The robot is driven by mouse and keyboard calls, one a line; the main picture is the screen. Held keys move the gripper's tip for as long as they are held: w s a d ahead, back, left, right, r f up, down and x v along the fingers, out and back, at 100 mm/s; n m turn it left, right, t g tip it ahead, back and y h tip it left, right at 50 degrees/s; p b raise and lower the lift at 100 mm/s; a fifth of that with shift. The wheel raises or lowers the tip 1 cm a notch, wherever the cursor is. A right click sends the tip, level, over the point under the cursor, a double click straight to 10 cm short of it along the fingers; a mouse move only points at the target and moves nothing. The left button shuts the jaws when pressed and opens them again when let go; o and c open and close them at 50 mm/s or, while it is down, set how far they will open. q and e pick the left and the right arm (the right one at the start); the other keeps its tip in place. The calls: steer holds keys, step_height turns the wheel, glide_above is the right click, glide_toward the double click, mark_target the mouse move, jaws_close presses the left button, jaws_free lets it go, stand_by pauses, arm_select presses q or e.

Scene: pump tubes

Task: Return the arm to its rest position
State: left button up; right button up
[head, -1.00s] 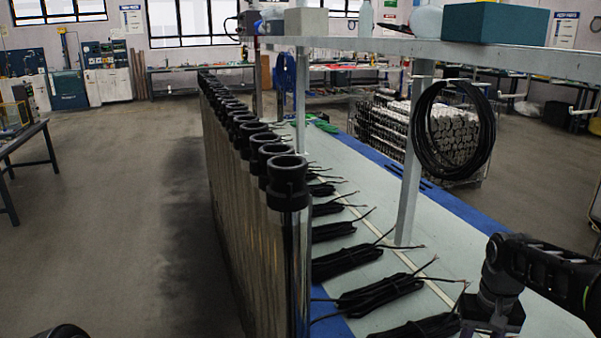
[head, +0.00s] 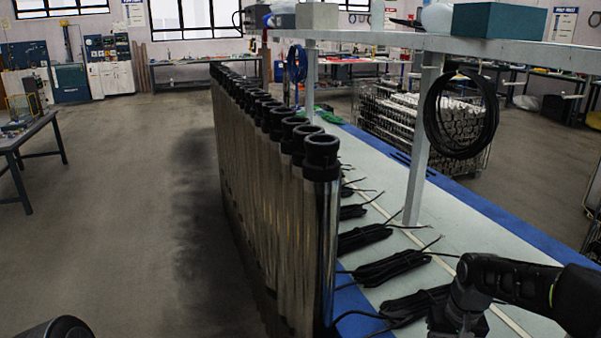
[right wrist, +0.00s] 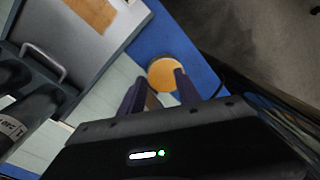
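My right arm (head: 515,280) comes in at the lower right of the head view, bends, and runs down out of the picture over the bench. Its gripper is below the edge there. In the right wrist view the right gripper (right wrist: 159,77) shows two dark fingers spread apart, with no object clearly held. An orange round disc (right wrist: 168,73) appears just beyond the fingertips, against a blue strip. I cannot tell how far below it is. My left gripper is not in view; only a dark rounded part of mine shows at the lower left.
A row of upright metal pump tubes (head: 321,220) with black tops stands along the bench's left side. Black cable bundles (head: 392,266) lie on the bench (head: 450,230). A shelf post (head: 425,140) and hanging black coil (head: 460,115) stand behind my arm. The floor at left is open.

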steer(key=s+a+f+n+y+p, duration=0.15)
steer(key=s+a+f, duration=0.25)
steer(key=a+f, duration=1.1)
steer(key=s+a+f, duration=0.3)
steer(key=s+a, duration=0.1)
steer(key=s, duration=0.1)
steer(key=s+a+f+y, duration=0.1)
steer(key=s+a+f, duration=0.1)
steer(key=s+a, duration=0.2)
steer(key=s+a+f+y+p, duration=0.1)
steer(key=s+a+f, duration=0.2)
steer(key=s, duration=0.4)
steer(key=shift+s+a+f, duration=0.35)
steer(key=shift+a, duration=0.35)
steer(key=shift+m, duration=0.25)
